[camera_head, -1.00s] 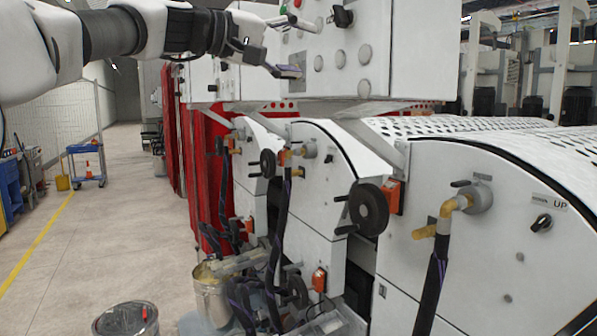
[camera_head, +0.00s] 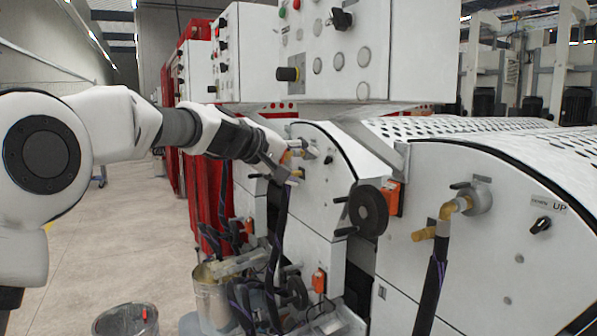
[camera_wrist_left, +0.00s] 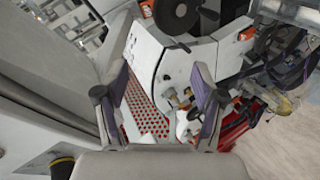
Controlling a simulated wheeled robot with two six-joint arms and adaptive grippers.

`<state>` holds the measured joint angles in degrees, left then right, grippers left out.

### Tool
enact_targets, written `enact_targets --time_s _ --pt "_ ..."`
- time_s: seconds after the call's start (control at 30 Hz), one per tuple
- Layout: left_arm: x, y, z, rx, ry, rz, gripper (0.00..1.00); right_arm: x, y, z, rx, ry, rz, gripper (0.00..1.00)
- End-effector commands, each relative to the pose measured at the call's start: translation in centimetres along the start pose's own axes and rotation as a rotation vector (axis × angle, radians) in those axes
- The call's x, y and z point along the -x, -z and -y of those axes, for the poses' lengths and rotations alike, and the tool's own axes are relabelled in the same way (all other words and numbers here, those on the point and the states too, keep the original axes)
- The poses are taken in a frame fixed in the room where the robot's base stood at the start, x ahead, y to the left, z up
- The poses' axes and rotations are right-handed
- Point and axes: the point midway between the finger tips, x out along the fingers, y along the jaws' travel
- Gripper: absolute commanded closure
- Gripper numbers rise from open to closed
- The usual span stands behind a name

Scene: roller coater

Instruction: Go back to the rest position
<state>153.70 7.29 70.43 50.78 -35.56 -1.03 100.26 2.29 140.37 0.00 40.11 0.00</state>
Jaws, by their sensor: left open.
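My left gripper (camera_head: 287,164) is open and empty in the head view. It hangs below the control panel box (camera_head: 345,88), in front of the white machine covers and near a brass valve fitting. I cannot tell whether it touches anything. In the left wrist view my left gripper (camera_wrist_left: 160,78) shows its two fingers spread apart, with nothing held between them. The black handwheel (camera_head: 368,210) is to its right in the head view. My right gripper is not in view.
A black knob (camera_head: 288,74) sticks out from the panel above my gripper. Dark hoses (camera_head: 276,240) hang below it. A metal bucket (camera_head: 212,300) and another round container (camera_head: 126,320) stand on the floor. Open floor (camera_head: 110,250) lies to the left.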

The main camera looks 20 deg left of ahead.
Motion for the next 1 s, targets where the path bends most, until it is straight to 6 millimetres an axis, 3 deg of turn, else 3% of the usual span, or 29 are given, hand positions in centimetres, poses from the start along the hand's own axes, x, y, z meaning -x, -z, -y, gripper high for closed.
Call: enact_targets --time_s 0.17,0.57,0.67,0.77,0.87,1.0 --pt "-0.8 -0.3 1.3 0.002 0.025 0.000 0.31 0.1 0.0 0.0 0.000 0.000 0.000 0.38" --pt "-0.8 -0.3 1.4 0.003 0.027 0.000 0.31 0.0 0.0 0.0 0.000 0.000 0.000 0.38" --pt "-1.7 -0.6 2.5 0.012 0.041 0.012 0.31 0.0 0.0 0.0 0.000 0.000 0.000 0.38" --pt "-4.5 -1.7 5.9 0.038 0.088 0.049 0.31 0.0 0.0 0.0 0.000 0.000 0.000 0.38" --pt "-8.2 -4.3 11.5 0.081 0.165 0.113 0.31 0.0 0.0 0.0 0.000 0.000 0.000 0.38" --pt "-11.8 -9.9 20.6 0.136 0.305 0.228 0.31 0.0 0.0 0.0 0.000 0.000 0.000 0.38"
